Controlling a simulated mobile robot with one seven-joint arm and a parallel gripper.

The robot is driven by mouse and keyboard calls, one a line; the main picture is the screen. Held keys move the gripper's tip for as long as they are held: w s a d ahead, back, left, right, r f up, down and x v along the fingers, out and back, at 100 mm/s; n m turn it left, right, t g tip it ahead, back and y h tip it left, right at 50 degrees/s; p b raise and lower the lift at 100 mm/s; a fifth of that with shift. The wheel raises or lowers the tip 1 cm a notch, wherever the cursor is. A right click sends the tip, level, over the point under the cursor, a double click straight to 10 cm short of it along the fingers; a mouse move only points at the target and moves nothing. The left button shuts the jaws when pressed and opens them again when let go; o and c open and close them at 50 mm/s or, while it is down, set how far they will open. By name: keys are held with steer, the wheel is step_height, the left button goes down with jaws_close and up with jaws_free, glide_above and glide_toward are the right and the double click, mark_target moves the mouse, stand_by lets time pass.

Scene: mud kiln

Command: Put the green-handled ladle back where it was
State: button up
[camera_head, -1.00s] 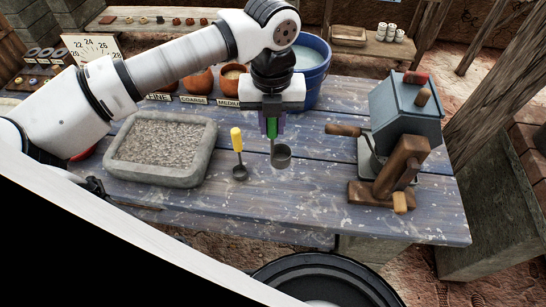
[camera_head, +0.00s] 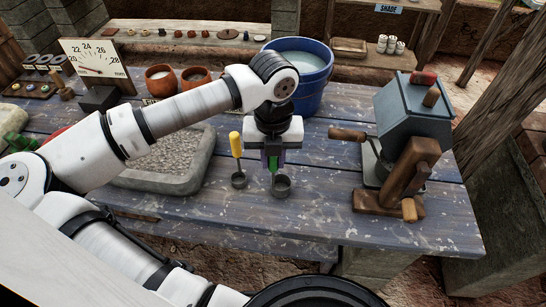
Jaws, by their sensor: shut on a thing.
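My gripper (camera_head: 273,163) is shut on the green handle of the green-handled ladle (camera_head: 280,188). The ladle hangs upright, with its dark metal cup at the lower end, low over the front part of the blue table. I cannot tell whether the cup touches the table top. A yellow-handled ladle (camera_head: 236,146) stands upright just to the left, its cup (camera_head: 239,180) on the table. The two ladles are close together but apart.
A stone trough of grit (camera_head: 165,178) lies to the left, partly behind my arm. A blue bucket (camera_head: 308,95) stands behind my gripper. A grey hand-cranked machine (camera_head: 405,135) stands to the right. The blue table (camera_head: 330,215) is bare at the front.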

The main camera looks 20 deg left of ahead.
steer(key=shift+f+b, duration=0.25)
steer(key=shift+b, duration=0.05)
steer(key=o, duration=0.9)
steer(key=shift+r, duration=0.1)
steer(key=shift+r, duration=0.1)
steer(key=shift+r+p, duration=0.2)
steer(key=shift+p, duration=0.25)
step_height(320, 180, up, 12)
steer(key=shift+f+b, duration=0.1)
steer(key=shift+b, duration=1.1)
